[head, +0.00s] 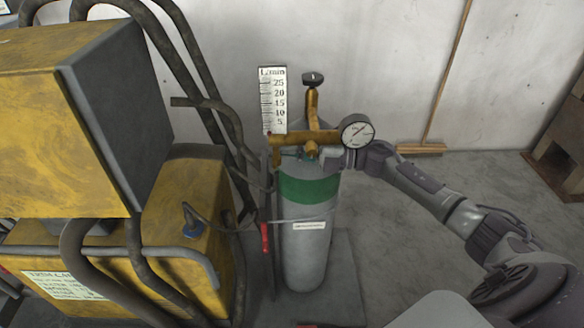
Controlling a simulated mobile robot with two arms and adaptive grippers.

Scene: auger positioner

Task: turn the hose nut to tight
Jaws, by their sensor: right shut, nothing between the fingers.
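A grey gas cylinder (305,245) with a green band stands upright in the middle. A brass regulator (290,139) sits on top of it, with a round gauge (355,131) on the right and a dark knob (313,79) above. A brass nut-like fitting (312,149) shows at the regulator's lower middle; I cannot tell for certain that it is the hose nut, nor how tight it is. My right gripper (327,158) comes in from the right below the gauge. Its fingertips are shut and empty beside this fitting; contact is unclear. My left gripper is out of view.
A yellow welding machine (60,135) with dark tube rails fills the left. A flow scale (272,100) stands above the regulator. A red-handled thing (264,238) hangs left of the cylinder. A broom (421,149) leans on the back wall.

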